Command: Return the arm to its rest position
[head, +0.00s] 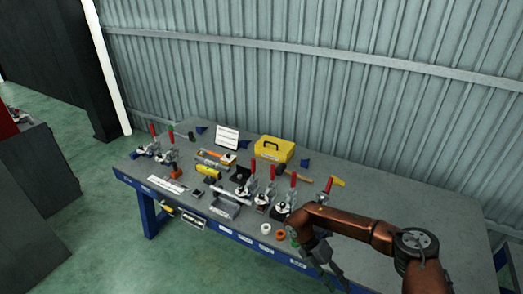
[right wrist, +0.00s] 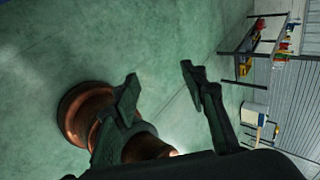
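My right arm, copper-coloured, comes into the head view from the lower right and bends down at the table's front edge. My right gripper (head: 335,278) hangs at the front edge of the grey workbench (head: 400,205), low in the head view. In the right wrist view its two dark fingers (right wrist: 158,88) stand wide apart with nothing between them, over green floor. A copper part of my own body shows behind the left finger. My left arm and gripper are not in the head view.
Several red-handled toggle clamps (head: 290,195) stand along the bench's front half. A yellow toolbox (head: 274,149) and a white sign (head: 227,136) are at the back. Orange (head: 280,235) and white (head: 266,228) rings lie near the front edge. The bench's right part is clear. A corrugated wall (head: 300,80) stands behind.

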